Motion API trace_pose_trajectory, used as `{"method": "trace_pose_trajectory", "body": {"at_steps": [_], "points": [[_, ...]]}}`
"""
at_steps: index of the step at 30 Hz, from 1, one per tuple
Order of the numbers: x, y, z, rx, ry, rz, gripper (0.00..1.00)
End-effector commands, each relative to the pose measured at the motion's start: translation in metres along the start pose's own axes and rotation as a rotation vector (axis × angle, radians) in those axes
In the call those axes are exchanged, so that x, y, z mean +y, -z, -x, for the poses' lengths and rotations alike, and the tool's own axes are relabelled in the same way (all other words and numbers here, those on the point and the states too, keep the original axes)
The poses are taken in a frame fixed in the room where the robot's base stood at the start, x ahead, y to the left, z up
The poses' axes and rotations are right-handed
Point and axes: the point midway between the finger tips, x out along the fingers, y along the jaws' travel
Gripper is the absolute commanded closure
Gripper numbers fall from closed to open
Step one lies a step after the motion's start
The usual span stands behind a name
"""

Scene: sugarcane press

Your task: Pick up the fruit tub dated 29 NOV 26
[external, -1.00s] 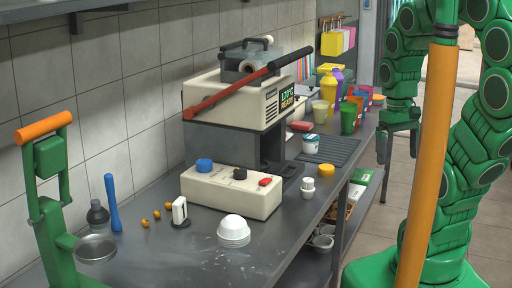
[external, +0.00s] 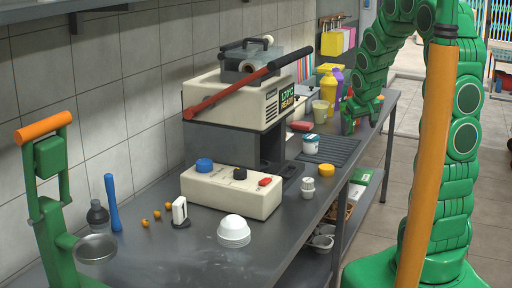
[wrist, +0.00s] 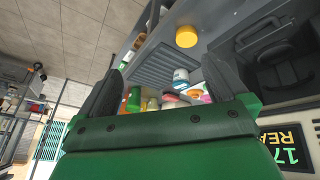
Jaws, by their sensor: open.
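A white tub with a blue-green band (external: 311,144) stands on the bench just right of the press machine; it also shows in the wrist view (wrist: 181,77). A red-topped item (external: 300,126) is behind it, and it seems to show in the wrist view (wrist: 172,97). No date is readable on any tub, so I cannot tell which is dated 29 NOV 26. My gripper (external: 357,126) is over the far right part of the bench, beyond and right of the white tub. It is open, and nothing shows held; in the wrist view its dark fingers stand apart.
The press machine (external: 232,190) fills the bench's middle. A ribbed drain mat (external: 332,150) and a yellow disc (external: 327,170) lie right of it. Cups and a yellow container (external: 328,86) crowd the back.

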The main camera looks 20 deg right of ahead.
Motion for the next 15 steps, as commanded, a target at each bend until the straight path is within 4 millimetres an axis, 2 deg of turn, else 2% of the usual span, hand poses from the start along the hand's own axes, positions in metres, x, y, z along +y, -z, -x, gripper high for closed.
{"method": "trace_pose_trajectory", "body": {"at_steps": [1, 6, 15], "points": [[0.002, 0.011, -0.012, 0.021, 0.0, 0.001, 0.0], [0.007, 0.05, -0.046, 0.115, 0.006, 0.012, 0.0], [0.009, 0.107, -0.107, 0.273, 0.04, 0.032, 0.0]]}}
